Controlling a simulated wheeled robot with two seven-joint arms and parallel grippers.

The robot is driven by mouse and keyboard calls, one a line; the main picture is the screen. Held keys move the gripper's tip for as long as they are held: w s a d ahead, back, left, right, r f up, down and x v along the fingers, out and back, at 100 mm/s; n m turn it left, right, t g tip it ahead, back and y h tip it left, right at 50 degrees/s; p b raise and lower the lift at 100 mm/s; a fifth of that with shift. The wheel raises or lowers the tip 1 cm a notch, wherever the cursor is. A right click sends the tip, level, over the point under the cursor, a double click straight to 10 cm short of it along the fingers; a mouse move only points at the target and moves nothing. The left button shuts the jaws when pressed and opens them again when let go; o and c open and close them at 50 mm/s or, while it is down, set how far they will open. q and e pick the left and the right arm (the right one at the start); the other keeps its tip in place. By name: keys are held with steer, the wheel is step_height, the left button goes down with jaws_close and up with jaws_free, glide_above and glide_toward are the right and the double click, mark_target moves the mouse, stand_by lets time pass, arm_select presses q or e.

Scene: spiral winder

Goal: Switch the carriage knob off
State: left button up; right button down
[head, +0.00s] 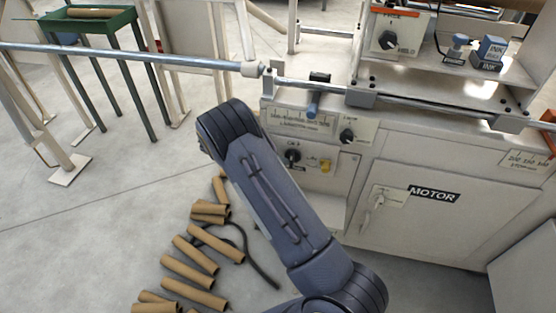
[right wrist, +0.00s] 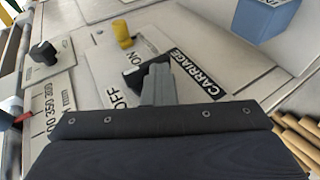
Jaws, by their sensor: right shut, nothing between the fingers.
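The carriage knob (head: 292,155) is a black knob on a pale plate on the machine's front in the head view, beside a yellow knob (head: 326,165). In the right wrist view the plate (right wrist: 112,72) shows ON, OFF and a black CARRIAGE label (right wrist: 196,76). My right gripper (right wrist: 158,84) is shut and empty, with its fingertips in front of this plate between the ON and CARRIAGE markings. My left gripper is out of view.
Another black knob (head: 347,135) sits to the upper right, and it also shows in the right wrist view (right wrist: 43,53). A blue handle (head: 313,105) sticks out above. A blue block (right wrist: 265,16) is near the gripper. Cardboard tubes (head: 188,270) lie on the floor.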

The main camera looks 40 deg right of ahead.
steer(key=v, duration=0.7)
steer(key=shift+w+a+r+p, duration=0.2)
steer(key=shift+a+p, duration=0.05)
steer(key=shift+p, duration=0.1)
